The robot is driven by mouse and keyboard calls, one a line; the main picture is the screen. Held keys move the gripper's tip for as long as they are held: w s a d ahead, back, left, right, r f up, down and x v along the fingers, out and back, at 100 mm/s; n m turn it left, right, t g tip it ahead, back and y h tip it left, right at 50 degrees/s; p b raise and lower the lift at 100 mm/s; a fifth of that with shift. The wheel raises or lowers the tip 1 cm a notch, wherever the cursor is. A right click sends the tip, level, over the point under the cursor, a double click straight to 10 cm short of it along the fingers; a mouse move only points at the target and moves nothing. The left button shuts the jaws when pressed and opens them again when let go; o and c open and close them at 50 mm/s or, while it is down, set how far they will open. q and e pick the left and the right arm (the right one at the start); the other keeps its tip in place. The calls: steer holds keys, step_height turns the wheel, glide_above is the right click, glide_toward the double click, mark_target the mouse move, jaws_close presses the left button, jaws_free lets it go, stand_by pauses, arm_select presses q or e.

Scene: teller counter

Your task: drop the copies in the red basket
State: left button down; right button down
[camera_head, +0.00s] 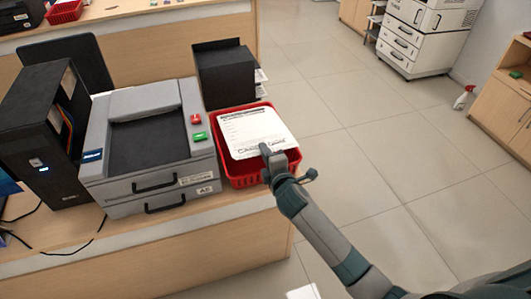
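The copies (250,128) are white printed sheets, lying nearly flat over the red basket (237,182) on the counter's right end. They cover most of the basket's opening. My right gripper (267,151) is at the near right edge of the copies, above the basket's front right corner. One finger shows on top of the sheet and the gripper looks shut on it. The lower finger is hidden. I cannot tell whether the sheets touch the basket's rim. My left gripper is not in view.
A grey copier (150,140) with red and green buttons stands left of the basket. A black computer tower (45,140) is farther left, and a black box (226,75) is behind the basket. Open tiled floor (370,150) lies right of the counter.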

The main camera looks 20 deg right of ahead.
stand_by(0.4)
steer(key=c, duration=2)
jaws_free()
steer(key=shift+s, duration=0.1)
steer(key=b+v, duration=0.3)
steer(key=v, duration=1.4)
steer(key=shift+s, duration=0.1)
